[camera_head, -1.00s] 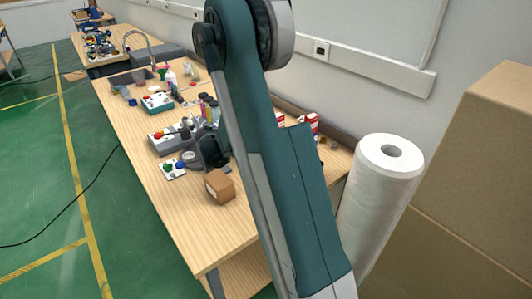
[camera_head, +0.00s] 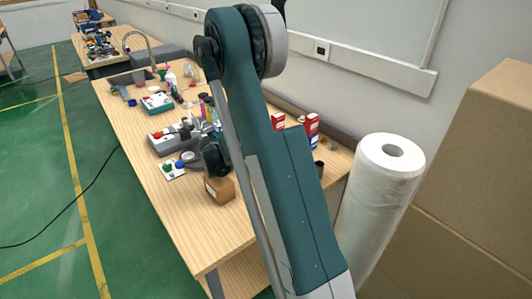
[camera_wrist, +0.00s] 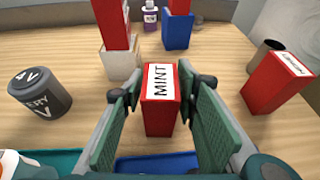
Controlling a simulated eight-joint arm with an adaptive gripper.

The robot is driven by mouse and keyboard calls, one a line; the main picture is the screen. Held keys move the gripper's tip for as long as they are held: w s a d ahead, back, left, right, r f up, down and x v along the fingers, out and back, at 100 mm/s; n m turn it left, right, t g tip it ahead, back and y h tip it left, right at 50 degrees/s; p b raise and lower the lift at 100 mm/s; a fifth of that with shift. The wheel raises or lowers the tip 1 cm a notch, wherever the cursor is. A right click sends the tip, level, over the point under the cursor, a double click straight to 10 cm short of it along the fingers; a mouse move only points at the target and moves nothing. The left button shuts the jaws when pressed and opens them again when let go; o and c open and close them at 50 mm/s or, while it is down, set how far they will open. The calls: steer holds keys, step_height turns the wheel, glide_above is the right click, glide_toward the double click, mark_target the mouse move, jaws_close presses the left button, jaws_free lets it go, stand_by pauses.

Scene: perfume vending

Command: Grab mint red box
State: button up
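The red box with a white "MINT" label (camera_wrist: 160,112) stands upright on the wooden table in the middle of the wrist view. My gripper (camera_wrist: 163,92) is open, with one green-padded finger on each side of the box. Gaps show between the box and both pads, so it does not look gripped. In the head view my arm hides the fingers and I cannot pick out the mint box.
A second red labelled box (camera_wrist: 278,82) stands right, beside a dark cup (camera_wrist: 266,56). A grey battery-like cylinder (camera_wrist: 40,92) is left. Red-and-white (camera_wrist: 118,45) and red-and-blue boxes (camera_wrist: 178,26) stand behind. A blue surface (camera_wrist: 155,165) lies in front.

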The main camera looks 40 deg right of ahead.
steer(key=shift+b+x, duration=0.3)
steer(key=shift+x, duration=1.7)
steer(key=c, duration=0.7)
